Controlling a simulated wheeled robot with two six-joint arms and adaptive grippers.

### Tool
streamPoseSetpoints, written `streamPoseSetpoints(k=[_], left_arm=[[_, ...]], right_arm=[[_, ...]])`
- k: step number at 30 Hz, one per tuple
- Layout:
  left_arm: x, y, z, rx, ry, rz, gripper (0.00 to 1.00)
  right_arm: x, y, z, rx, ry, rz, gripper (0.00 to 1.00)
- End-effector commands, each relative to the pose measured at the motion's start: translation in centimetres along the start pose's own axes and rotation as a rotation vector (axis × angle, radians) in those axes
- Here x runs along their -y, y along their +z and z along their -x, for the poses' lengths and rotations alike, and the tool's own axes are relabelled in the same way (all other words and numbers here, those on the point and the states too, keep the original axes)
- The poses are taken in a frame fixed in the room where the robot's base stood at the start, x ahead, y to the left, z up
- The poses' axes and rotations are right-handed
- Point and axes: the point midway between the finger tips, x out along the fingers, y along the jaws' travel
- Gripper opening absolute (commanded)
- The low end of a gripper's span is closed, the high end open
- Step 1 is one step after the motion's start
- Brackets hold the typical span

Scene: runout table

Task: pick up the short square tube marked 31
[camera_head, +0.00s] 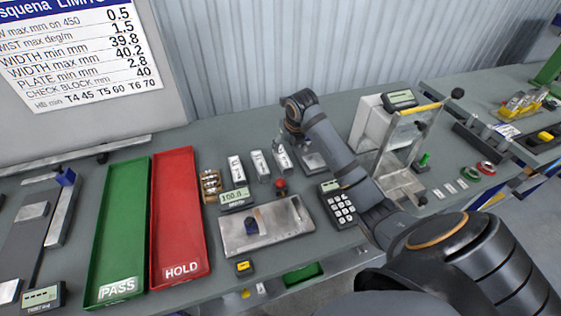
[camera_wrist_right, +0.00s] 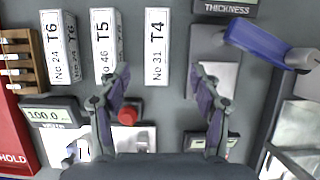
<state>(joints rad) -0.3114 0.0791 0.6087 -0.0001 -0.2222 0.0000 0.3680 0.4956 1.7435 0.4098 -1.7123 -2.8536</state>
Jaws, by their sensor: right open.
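The short square tube marked No 31 and T4 (camera_wrist_right: 156,47) lies on the bench in the wrist view, pale with its label facing up. It is the rightmost of three similar tubes, and in the head view it is the tube (camera_head: 282,160) nearest my right gripper (camera_head: 292,140). In the wrist view my right gripper (camera_wrist_right: 161,85) is open and empty. Its fingertips are spread wide, and the tube lies just ahead of the gap between them. The gripper's height above the bench is hard to tell. My left gripper is not in view.
Tubes marked 46 (camera_wrist_right: 106,47) and 24 (camera_wrist_right: 59,47) lie left of the tube. A red button (camera_wrist_right: 129,112) shows beside the left finger. A blue-handled item (camera_wrist_right: 255,40) lies right. The red HOLD tray (camera_head: 180,220) and green PASS tray (camera_head: 120,230) are farther left.

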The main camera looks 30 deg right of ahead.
Motion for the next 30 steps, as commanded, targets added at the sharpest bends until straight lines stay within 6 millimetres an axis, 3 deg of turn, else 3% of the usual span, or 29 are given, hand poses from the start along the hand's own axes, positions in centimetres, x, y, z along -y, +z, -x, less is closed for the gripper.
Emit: streamPoseSetpoints(k=[6, 10, 16, 22, 30], left_arm=[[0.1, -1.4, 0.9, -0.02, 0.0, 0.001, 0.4], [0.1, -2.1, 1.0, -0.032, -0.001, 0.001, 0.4], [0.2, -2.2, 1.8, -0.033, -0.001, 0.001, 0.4], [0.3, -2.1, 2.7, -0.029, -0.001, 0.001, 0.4], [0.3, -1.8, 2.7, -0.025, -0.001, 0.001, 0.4]], right_arm=[[-0.1, -0.1, -3.5, -0.006, 0.002, -0.002, 0.64], [-0.1, -0.1, -4.7, -0.003, 0.001, -0.001, 0.64], [-0.3, -0.2, -5.7, -0.006, 0.002, -0.001, 0.64], [-0.5, -0.5, -9.1, -0.005, 0.001, -0.001, 0.64], [-0.5, -0.5, -10.1, -0.002, 0.0, 0.0, 0.64]])
